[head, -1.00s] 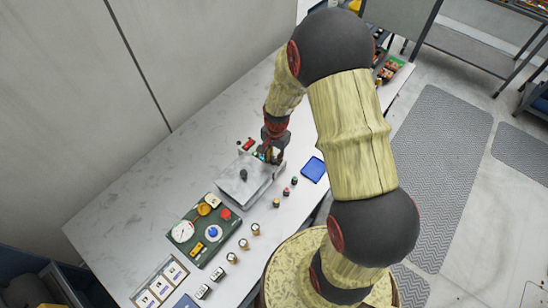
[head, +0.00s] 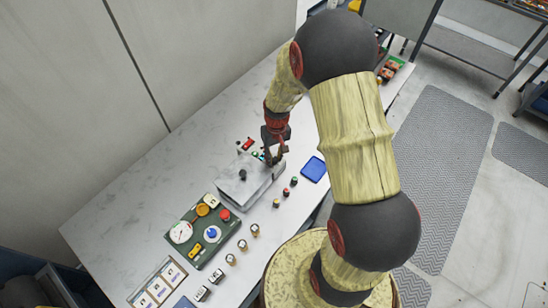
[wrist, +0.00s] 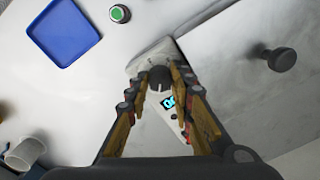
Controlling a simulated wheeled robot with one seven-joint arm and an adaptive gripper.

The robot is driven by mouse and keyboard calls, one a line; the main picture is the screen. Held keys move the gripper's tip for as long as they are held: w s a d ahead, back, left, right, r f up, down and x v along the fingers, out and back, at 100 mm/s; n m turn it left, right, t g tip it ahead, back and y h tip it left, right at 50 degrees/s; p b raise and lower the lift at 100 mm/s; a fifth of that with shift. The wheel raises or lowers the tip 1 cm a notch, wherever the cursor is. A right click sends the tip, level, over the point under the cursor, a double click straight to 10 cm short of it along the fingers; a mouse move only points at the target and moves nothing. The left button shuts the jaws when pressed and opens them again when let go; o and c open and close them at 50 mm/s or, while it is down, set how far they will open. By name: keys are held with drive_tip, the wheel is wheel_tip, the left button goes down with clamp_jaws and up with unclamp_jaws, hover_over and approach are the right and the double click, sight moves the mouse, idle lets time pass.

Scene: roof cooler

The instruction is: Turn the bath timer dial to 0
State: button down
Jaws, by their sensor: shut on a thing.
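The bath timer dial (wrist: 160,76) is a dark round knob with a pale pointer line, on a light panel at the end of the metal bath unit. My gripper (wrist: 157,72) has one finger on each side of the dial and is shut on it. A small display (wrist: 169,101) with cyan digits sits just below the dial, between the fingers; I cannot read its value surely. In the head view my gripper (head: 274,156) is over the right end of the grey bath unit (head: 252,190), and the dial is too small and covered to make out.
The bath lid has a black knob (wrist: 282,59). A green panel (head: 183,220) with dials and several small jars stand along the bench.

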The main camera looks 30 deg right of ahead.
sight(274, 158)
drive_tip(key=n, duration=0.3)
drive_tip(key=shift+n, duration=0.4)
drive_tip(key=shift+n+b, duration=0.35)
drive_tip(key=shift+n, duration=1.45)
drive_tip(key=c, duration=1.5)
unclamp_jaws()
drive_tip(key=shift+c, duration=0.2)
drive_tip(key=shift+w+d+r, duration=0.1)
drive_tip(key=shift+r, duration=1.95)
drive_tip(key=shift+w+d+r, duration=0.1)
drive_tip(key=shift+r, duration=1.9)
